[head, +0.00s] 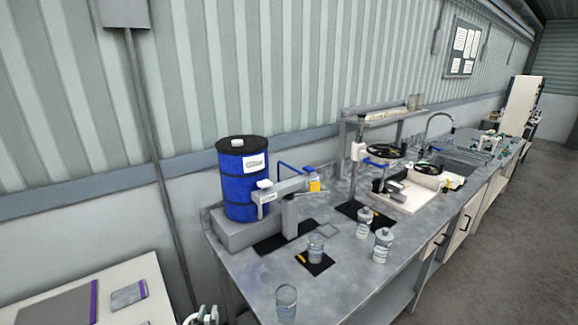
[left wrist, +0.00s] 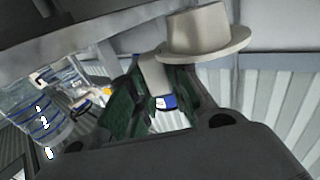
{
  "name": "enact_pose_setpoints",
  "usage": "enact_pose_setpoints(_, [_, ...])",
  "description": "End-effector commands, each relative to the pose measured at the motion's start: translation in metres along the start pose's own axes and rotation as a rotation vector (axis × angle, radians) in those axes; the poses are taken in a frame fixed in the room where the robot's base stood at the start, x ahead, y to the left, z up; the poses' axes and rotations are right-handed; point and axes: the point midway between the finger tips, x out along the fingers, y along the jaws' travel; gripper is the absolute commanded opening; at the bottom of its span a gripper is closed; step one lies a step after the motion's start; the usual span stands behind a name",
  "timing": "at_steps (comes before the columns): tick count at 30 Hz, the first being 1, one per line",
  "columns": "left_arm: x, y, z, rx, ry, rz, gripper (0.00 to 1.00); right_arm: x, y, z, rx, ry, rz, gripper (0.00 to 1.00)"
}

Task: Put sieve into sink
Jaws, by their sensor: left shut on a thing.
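The sieve's full shape is partly hidden by the fingers. The sink (head: 452,157) is set in the bench toward its far right end, under a curved tap (head: 440,120). My right gripper is not in view.
A blue drum (head: 243,185) stands at the bench's near left end. A clear beaker (head: 286,302), a jar (head: 316,246) and two capped bottles (head: 382,245) stand near the front. A pale table (head: 85,296) is at lower left. Open floor (head: 500,265) lies right of the bench.

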Motion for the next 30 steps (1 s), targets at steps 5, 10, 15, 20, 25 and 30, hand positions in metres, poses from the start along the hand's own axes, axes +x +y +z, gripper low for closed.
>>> enact_pose_setpoints(5, [0.000,0.000,-0.001,0.000,0.001,0.000,0.00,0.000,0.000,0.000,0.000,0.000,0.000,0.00])
enact_pose_setpoints(10, [0.001,0.001,-0.003,-0.001,0.002,0.000,0.00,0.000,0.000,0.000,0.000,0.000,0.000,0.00])
enact_pose_setpoints(15, [0.001,0.002,-0.006,-0.002,0.002,0.003,0.00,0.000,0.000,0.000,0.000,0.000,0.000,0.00])
enact_pose_setpoints(20, [0.002,0.004,-0.010,-0.003,0.000,0.007,0.00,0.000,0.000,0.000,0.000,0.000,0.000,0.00])
enact_pose_setpoints(25, [0.002,0.005,-0.015,-0.003,0.001,0.013,0.00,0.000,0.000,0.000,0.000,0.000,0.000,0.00])
enact_pose_setpoints(30, [0.003,0.006,-0.018,-0.001,0.002,0.018,0.00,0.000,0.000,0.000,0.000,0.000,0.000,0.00])
